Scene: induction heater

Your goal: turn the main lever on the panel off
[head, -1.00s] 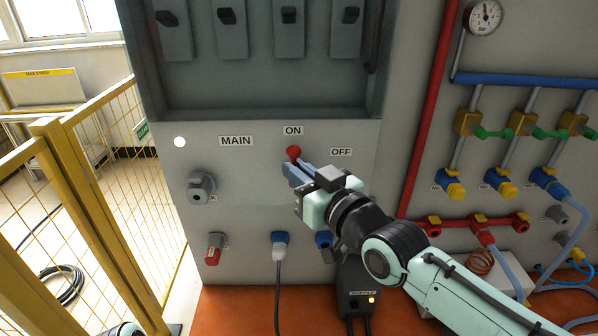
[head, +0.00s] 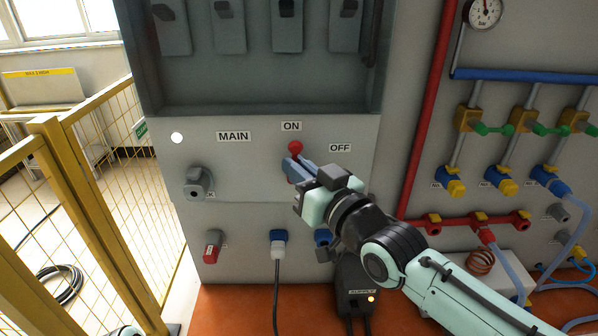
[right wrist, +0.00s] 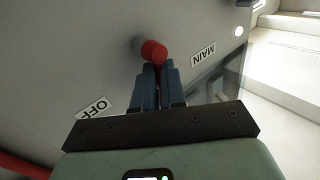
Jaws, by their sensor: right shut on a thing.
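The main lever is red, with a round red knob (head: 295,147) just below the ON label (head: 291,126) on the grey panel. The OFF label (head: 340,147) is to the right of it, the MAIN label (head: 233,136) to the left. My right gripper (head: 293,165) is shut on the lever just below the knob, which sticks out past the fingertips. In the right wrist view the knob (right wrist: 153,50) shows beyond the blue-grey fingers (right wrist: 158,80), with red between them. The fingers hide the lower part of the lever.
An open breaker box (head: 255,95) is above the lever. A red pipe (head: 427,120) runs down at the right. A yellow fence (head: 105,190) stands at the left.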

